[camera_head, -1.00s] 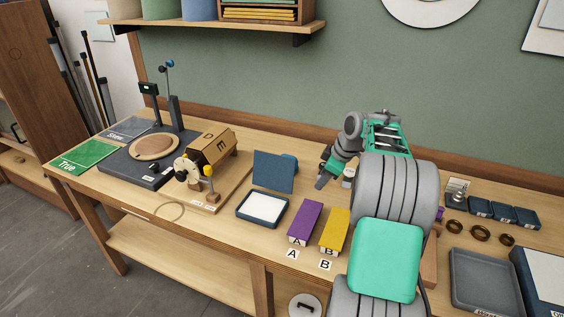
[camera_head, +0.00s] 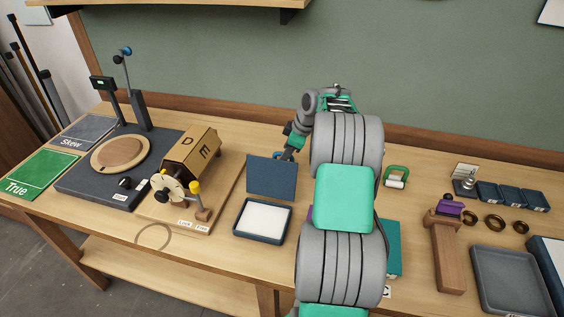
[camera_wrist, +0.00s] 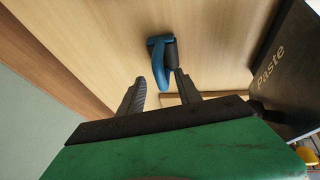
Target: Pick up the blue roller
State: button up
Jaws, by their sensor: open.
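The blue roller (camera_wrist: 158,66) lies on the bench in the wrist view, with a blue curved handle and a dark cylinder. In the head view only a bit of its blue (camera_head: 278,156) shows above the upright dark-blue panel, which hides the rest. My gripper (camera_wrist: 160,82) is open and empty. In the wrist view the handle's end lies between the two fingertips, and the dark cylinder is beyond them. I cannot tell the height gap. In the head view my gripper (camera_head: 289,155) is just behind the panel's top right corner.
The dark-blue panel (camera_head: 272,178), marked "Paste" in the wrist view (camera_wrist: 286,75), stands close beside my gripper. A white-filled tray (camera_head: 263,219) lies before it. A green-handled white roller (camera_head: 397,176) is to the right. The wall is close behind.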

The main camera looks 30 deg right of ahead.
jog(key=x, duration=0.3)
jog(key=shift+w, duration=0.1)
grip_shut()
dwell(0.5)
